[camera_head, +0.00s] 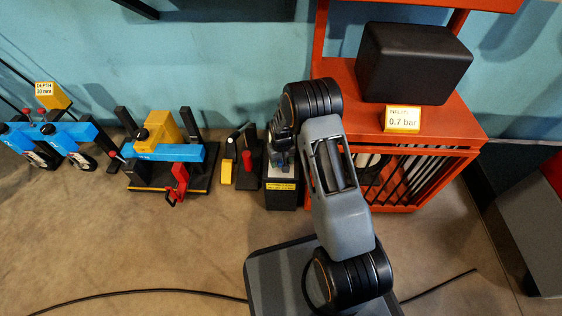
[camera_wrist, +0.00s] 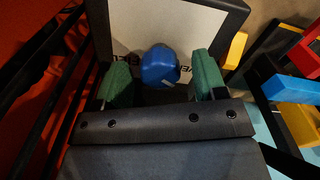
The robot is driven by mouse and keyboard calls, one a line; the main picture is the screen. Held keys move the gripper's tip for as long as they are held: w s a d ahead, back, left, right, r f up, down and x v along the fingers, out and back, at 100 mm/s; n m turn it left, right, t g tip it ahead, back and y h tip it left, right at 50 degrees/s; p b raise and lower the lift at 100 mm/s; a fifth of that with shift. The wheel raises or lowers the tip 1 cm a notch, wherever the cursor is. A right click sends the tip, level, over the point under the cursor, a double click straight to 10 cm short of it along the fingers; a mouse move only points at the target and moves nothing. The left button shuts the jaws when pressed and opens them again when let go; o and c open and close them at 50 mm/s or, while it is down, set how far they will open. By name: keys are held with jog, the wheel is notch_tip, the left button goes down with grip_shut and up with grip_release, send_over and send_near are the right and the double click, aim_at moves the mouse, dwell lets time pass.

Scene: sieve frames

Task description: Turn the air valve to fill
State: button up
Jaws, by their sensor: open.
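A round blue knob (camera_wrist: 161,66) sits on a pale panel (camera_wrist: 150,22) with a dark frame in the wrist view. Dark lettering on the panel beside the knob is partly covered. My gripper (camera_wrist: 163,80) is open, with one green finger pad on each side of the knob. I see gaps between the pads and the knob. In the head view, a black box with a yellow label (camera_head: 281,187) stands on the floor under my wrist. My arm hides most of the box's top, and the knob cannot be made out clearly there.
An orange stand (camera_head: 450,117) with a black box (camera_head: 413,62) and a "0.7 bar" sign (camera_head: 402,119) is close on the right. A red-handled device (camera_head: 248,161) and a blue and yellow fixture (camera_head: 167,150) stand to the left. The floor in front is mostly clear, crossed by a cable.

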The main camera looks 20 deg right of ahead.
jog(key=shift+c, duration=0.4)
jog(key=c, duration=0.8)
jog(key=shift+c, duration=0.2)
